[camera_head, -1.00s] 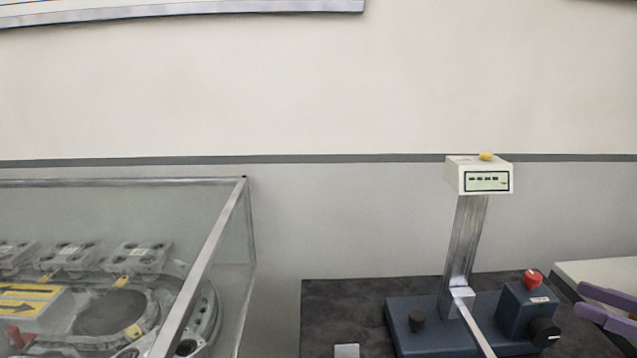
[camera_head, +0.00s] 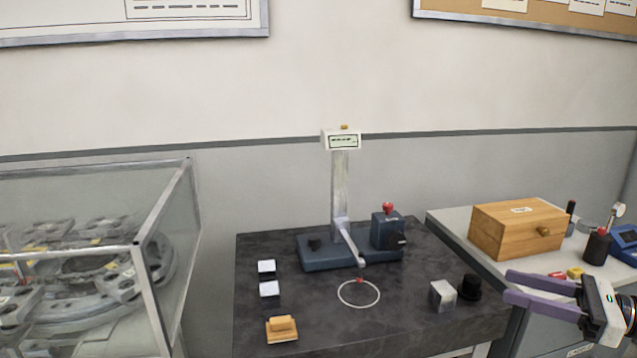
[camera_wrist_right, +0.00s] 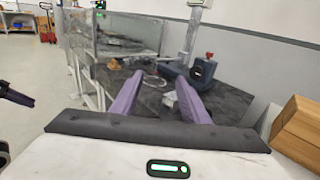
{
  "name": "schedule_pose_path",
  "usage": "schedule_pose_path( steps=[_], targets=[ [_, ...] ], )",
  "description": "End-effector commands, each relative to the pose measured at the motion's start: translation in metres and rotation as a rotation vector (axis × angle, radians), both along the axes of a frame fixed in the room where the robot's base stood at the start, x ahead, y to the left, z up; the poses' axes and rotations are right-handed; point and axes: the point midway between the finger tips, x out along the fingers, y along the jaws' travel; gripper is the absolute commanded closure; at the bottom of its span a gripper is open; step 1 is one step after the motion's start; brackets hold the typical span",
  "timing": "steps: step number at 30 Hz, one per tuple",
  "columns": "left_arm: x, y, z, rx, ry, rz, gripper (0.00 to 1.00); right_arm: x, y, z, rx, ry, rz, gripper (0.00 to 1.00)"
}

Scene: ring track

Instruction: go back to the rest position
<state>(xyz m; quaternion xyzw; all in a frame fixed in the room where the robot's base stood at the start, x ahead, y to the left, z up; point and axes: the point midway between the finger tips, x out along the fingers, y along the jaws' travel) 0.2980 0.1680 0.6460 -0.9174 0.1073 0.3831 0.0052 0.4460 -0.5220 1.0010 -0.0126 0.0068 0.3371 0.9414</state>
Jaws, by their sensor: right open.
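My right gripper (camera_head: 508,287) comes in from the right edge in the head view, its two purple fingers apart with nothing between them. It hangs in front of the wooden box and to the right of the black table's grey block. In the right wrist view the same open fingers (camera_wrist_right: 157,82) point toward the black table. My left gripper does not show in the head view. A dark purple part at the left edge of the right wrist view is too cut off to name surely.
The black table (camera_head: 410,318) holds a blue gauge stand (camera_head: 312,255), a metal block (camera_head: 442,295), a black knob-shaped piece (camera_head: 469,288), small white-topped blocks (camera_head: 267,268) and a wooden piece (camera_head: 282,330). A wooden box (camera_head: 512,230) stands on the right bench. A glass enclosure (camera_head: 150,228) is at left.

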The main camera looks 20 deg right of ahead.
Motion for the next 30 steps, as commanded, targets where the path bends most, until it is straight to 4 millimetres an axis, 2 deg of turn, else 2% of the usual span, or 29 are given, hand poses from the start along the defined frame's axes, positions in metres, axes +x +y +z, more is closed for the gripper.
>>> schedule_pose_path(
  steps=[1,5,11,14,17,21,24,27,30],
  targets=[
    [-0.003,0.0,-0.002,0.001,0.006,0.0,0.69,0.0,0.006,-0.016,-0.029,0.018,0.001,0.59],
    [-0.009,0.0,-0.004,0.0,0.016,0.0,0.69,0.001,0.016,-0.052,-0.121,0.049,-0.001,0.59],
    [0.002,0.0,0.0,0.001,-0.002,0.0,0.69,-0.004,0.036,-0.114,-0.293,0.097,0.018,0.59],
    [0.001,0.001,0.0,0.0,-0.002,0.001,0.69,-0.011,0.049,-0.154,-0.412,0.12,0.042,0.59],
    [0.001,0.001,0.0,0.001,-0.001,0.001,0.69,-0.024,0.068,-0.203,-0.572,0.137,0.091,0.59],
    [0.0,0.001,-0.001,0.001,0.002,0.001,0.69,-0.061,0.109,-0.292,-0.912,0.115,0.245,0.59],
    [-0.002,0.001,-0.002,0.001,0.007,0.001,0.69,-0.093,0.144,-0.347,-1.2,0.025,0.413,0.59],
    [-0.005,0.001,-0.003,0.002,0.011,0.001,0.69,-0.12,0.181,-0.383,-1.47,-0.13,0.593,0.59],
    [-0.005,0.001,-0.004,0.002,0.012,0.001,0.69,-0.14,0.222,-0.4,-1.719,-0.343,0.766,0.59]
  ],
)
